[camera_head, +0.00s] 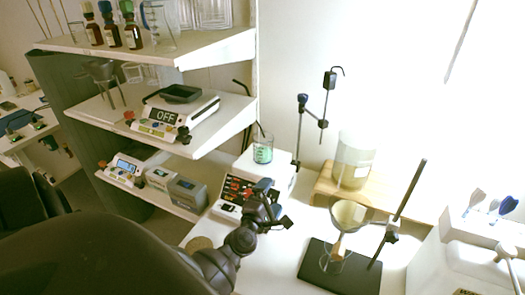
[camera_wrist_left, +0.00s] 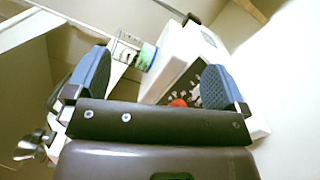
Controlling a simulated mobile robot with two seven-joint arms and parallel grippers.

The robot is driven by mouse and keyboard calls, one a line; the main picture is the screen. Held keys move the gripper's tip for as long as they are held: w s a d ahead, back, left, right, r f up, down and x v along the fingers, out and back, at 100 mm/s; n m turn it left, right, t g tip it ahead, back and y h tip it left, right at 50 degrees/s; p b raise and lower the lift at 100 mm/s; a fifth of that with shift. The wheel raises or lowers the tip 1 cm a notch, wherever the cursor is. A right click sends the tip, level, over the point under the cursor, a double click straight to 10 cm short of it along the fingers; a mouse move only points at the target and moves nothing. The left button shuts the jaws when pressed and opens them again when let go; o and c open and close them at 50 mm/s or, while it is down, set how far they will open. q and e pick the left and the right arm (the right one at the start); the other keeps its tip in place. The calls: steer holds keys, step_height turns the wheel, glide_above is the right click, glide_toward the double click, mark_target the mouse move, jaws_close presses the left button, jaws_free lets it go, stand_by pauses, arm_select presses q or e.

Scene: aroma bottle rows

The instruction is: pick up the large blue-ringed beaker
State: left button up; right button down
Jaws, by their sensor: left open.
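A larger clear beaker (camera_head: 354,158) stands on a wooden block at the back wall. A tall glass vessel with blue marks (camera_head: 158,25) is on the top shelf. I cannot tell for sure which is the large blue-ringed one. My left gripper (camera_head: 276,207) is open and empty in front of the stirrer's panel, apart from the beakers. My right gripper is out of view.
A ring stand with a funnel (camera_head: 350,215) stands on a black base (camera_head: 338,268) to the right of my left gripper. Shelves with bottles and a scale (camera_head: 178,112) fill the left. A thin rod stands near the stirrer. A white rack (camera_head: 488,215) is at right.

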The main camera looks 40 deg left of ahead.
arm_select(q)
steer(key=w+a+r+n+g+y, duration=0.1)
steer(key=w+a+r+n+y, duration=0.2)
steer(key=n, duration=0.6)
steer(key=n+g+y, duration=0.3)
steer(key=n, duration=0.7)
glide_toward(262, 154)
steer(key=w, duration=0.3)
steer(key=x, duration=0.4)
steer(key=shift+s+a, duration=0.1)
steer(key=shift+a, duration=0.45)
steer(key=shift+w+a+b, duration=0.35)
steer(key=shift+w+a, duration=0.15)
steer(key=shift+w, duration=0.05)
steer(key=x, duration=0.4)
steer(key=shift+s+a+b, duration=0.15)
steer(key=shift+a+b, duration=0.2)
steer(key=shift+a, duration=0.1)
steer(key=shift+w, duration=0.2)
steer(key=c, duration=0.9)
steer(key=shift+c, duration=1.1)
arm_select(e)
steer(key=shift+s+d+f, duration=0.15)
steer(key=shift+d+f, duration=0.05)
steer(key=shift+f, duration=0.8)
arm_select(q)
steer(key=shift+r, duration=0.15)
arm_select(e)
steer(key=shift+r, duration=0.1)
